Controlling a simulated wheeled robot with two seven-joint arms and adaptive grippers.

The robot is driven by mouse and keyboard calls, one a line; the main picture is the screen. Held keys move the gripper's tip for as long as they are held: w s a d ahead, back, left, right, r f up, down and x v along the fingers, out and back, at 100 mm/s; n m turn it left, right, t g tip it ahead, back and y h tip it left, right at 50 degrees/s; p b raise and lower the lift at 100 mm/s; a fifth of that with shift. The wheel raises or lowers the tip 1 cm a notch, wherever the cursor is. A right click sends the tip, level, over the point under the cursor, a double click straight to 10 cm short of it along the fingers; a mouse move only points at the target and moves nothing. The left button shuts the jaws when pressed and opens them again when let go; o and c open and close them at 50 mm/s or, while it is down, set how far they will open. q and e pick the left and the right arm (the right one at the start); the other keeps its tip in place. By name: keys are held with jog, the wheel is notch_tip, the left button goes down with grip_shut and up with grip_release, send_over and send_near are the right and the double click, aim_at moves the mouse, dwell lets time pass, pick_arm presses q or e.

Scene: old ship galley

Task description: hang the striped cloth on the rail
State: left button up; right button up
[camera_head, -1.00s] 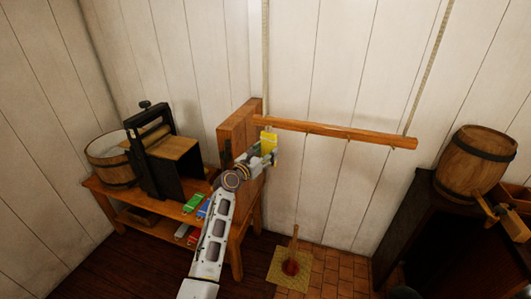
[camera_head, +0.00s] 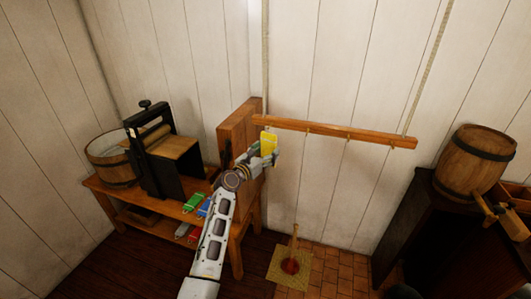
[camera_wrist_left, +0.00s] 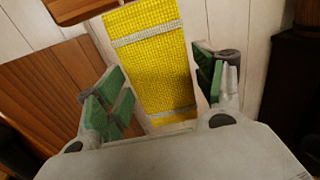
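The striped cloth (camera_head: 268,143), yellow with grey bands, hangs at the left end of the wooden rail (camera_head: 340,131). In the left wrist view the cloth (camera_wrist_left: 150,65) hangs down between the fingers, its upper part close to the rail (camera_wrist_left: 75,8). I cannot tell whether a peg holds it. My left gripper (camera_head: 265,158) is just below and in front of the rail's left end. In the wrist view its green-padded fingers (camera_wrist_left: 165,90) stand apart on either side of the cloth, with gaps showing. My right gripper is not in view.
A wooden bench (camera_head: 110,193) with a mangle (camera_head: 152,150) and a tub (camera_head: 105,172) stands at left. Its upright panel (camera_head: 236,128) is close to my left gripper. A barrel (camera_head: 474,163) stands at right. Two ropes hold the rail; its middle and right are bare.

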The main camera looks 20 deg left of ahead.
pick_arm(q)
jog(key=shift+o, duration=0.9)
jog(key=shift+s, duration=0.2)
jog(key=v, duration=1.1)
jog(key=shift+s+a, duration=0.15)
jog(key=shift+s, duration=0.15)
